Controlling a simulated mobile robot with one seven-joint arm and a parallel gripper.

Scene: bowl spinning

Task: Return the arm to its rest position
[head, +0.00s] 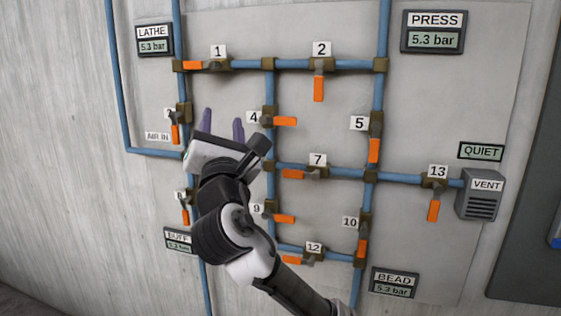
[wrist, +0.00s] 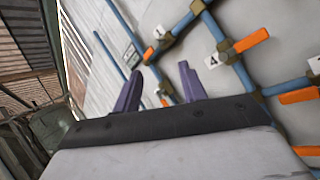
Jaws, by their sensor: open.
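My gripper (head: 222,128) is raised in front of the left part of a wall panel of blue pipes and orange-handled valves. Its two purple fingers point up and stand apart with nothing between them. In the wrist view my gripper (wrist: 158,92) is also open and empty, with the pipes and valves beyond the fingertips. The valve 4 handle (head: 285,121) is to the right of the fingers, and the valve 3 handle (head: 175,134) is to their left. My arm comes up from the bottom edge and hides part of the lower left pipework.
The LATHE gauge (head: 154,40) and PRESS gauge (head: 434,32) read 5.3 bar. A BEAD gauge (head: 394,283) is at the lower right. The vent (head: 482,194) sits below a QUIET sign (head: 481,152). Bare wall (head: 60,190) lies left of the panel.

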